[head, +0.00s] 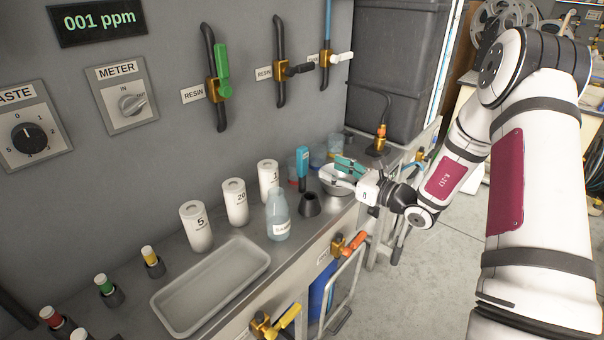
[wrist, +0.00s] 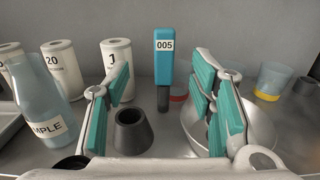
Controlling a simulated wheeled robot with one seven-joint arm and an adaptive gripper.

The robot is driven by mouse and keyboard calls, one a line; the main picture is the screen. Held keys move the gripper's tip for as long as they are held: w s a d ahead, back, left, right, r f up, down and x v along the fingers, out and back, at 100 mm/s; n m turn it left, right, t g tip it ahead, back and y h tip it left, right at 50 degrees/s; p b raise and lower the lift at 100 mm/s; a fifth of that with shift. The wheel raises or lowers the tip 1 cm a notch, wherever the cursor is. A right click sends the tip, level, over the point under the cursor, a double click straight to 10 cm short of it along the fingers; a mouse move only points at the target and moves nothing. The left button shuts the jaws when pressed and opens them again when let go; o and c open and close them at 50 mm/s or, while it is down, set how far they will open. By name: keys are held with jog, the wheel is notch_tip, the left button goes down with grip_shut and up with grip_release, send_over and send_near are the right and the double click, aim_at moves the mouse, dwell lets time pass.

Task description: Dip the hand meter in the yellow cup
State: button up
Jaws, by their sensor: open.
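The hand meter (wrist: 163,62) is a blue upright device reading 005, with a dark lower end. It stands on the counter near the wall, between my fingers' lines in the wrist view, and also shows in the head view (head: 303,163). My gripper (wrist: 162,88) is open and empty, its teal-padded fingers apart, short of the meter. In the head view my gripper (head: 340,172) is over the metal bowl, right of the meter. The yellow cup (wrist: 271,80) is clear bluish with a yellow base, at the back right in the wrist view.
A dark cone holder (wrist: 132,132) stands before the meter, left of the metal bowl (wrist: 262,130). A red-based cup (wrist: 178,97) is partly hidden behind the meter. The sample bottle (head: 278,217), several white canisters (head: 235,203) and a grey tray (head: 212,287) lie to the left.

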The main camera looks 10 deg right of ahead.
aim_at(305, 155)
jog(key=x, duration=0.6)
jog(key=shift+w+a, duration=0.2)
jog(key=shift+w+d+b+x, duration=0.15)
jog(key=shift+b+x, duration=0.1)
jog(key=shift+x, duration=1.15)
jog(key=shift+w+d+b+x, duration=0.15)
jog(key=shift+b+x, duration=0.1)
jog(key=shift+x, duration=1.15)
jog(key=shift+s+r, duration=0.1)
grip_shut()
